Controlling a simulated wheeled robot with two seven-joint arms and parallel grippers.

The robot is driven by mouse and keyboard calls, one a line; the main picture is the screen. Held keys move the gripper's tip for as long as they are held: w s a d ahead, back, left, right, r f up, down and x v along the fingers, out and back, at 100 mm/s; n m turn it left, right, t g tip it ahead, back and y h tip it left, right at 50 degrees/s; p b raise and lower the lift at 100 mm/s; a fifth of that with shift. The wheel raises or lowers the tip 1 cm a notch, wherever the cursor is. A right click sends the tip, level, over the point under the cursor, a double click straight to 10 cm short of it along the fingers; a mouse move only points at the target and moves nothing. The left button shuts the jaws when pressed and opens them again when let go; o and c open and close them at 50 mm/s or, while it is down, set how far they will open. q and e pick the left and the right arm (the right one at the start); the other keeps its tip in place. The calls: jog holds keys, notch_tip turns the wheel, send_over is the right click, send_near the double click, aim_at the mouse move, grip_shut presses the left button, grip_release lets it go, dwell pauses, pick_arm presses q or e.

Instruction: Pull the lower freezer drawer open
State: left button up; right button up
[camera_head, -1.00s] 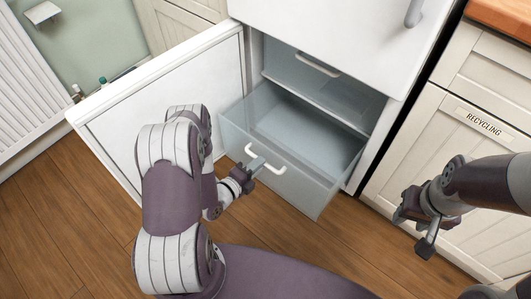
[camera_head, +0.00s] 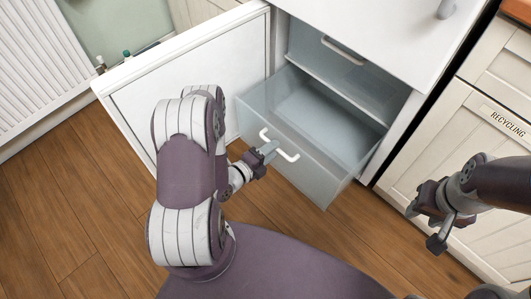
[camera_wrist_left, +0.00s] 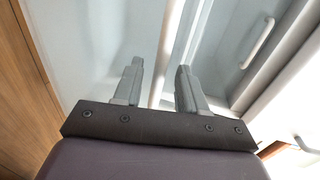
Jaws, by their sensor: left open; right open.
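The lower freezer drawer (camera_head: 312,178) is clear grey-blue plastic and stands pulled well out of the white freezer, empty inside. Its white bar handle (camera_head: 290,156) is on the front panel. My left gripper (camera_head: 269,150) is at the handle with its jaws open. In the left wrist view the handle (camera_wrist_left: 163,60) runs between the two spread fingers of my left gripper (camera_wrist_left: 159,72), and neither finger clearly presses on it. My right gripper (camera_head: 426,224) is open and empty at the right, in front of the cream cabinet.
The freezer door (camera_head: 190,85) stands open to the left. An upper drawer with a handle (camera_head: 344,51) is closed inside the freezer. A cream cabinet labelled RECYCLING (camera_head: 450,130) is at the right. Wooden floor (camera_head: 60,210) is clear at lower left.

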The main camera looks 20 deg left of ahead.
pick_arm(q)
jog(key=p+v, duration=0.4)
jog(key=v, duration=0.8)
jog(key=shift+s, duration=0.25)
jog(key=shift+a, duration=0.1)
